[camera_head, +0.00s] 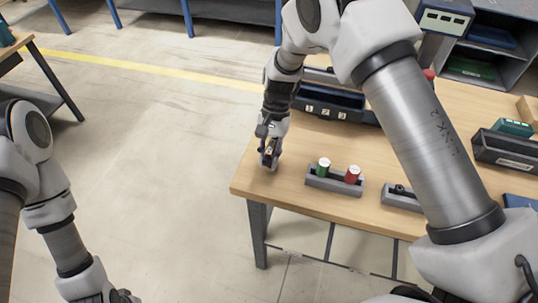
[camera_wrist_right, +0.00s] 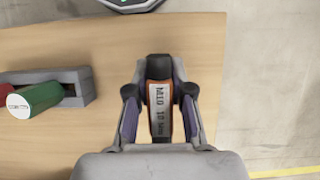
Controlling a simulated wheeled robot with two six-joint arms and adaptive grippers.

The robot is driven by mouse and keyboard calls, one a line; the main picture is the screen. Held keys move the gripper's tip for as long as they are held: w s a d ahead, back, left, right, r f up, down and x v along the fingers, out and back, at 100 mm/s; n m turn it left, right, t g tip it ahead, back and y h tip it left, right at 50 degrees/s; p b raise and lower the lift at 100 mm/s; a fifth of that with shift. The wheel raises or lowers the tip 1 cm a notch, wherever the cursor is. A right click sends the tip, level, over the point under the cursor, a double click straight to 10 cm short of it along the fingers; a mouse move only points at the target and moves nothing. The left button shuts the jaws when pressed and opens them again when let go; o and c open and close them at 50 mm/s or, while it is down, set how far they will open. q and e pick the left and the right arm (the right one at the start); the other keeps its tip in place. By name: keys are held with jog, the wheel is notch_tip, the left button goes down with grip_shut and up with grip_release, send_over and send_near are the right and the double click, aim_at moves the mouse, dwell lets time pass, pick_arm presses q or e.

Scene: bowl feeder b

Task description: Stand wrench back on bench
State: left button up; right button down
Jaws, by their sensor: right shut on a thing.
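The wrench (camera_wrist_right: 160,112) shows in the right wrist view as a narrow piece with orange edges and a pale label reading about "M10 18". My right gripper (camera_wrist_right: 160,92) is shut on it, with a finger on each side. In the head view my right gripper (camera_head: 268,160) is low at the left end of the wooden bench (camera_head: 290,155). The wrench is mostly hidden there, and I cannot tell if it touches the bench top. My left gripper (camera_head: 118,297) is at the bottom left, cut off by the frame, away from the bench.
A grey holder (camera_head: 335,184) with a green cylinder (camera_head: 323,166) and a red cylinder (camera_head: 352,174) stands right of my right gripper. A second grey holder (camera_head: 400,198) is farther right. A dark tray (camera_head: 335,105) marked 1, 2, 3 lies behind. The bench's left edge is close.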

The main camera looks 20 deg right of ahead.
jog(key=c, duration=1.3)
grip_release()
jog(key=shift+o, duration=1.3)
jog(key=shift+s+a, duration=0.1)
jog(key=shift+s, duration=0.1)
jog(key=shift+w+r, duration=0.15)
jog(key=shift+w, duration=0.05)
jog(key=b+v, duration=0.3)
jog(key=v, duration=0.7)
jog(key=shift+w+r, duration=0.1)
jog(key=shift+r, duration=0.25)
jog(key=shift+w+d+r, duration=0.1)
jog(key=shift+d+r, duration=0.15)
jog(key=shift+r, duration=0.3)
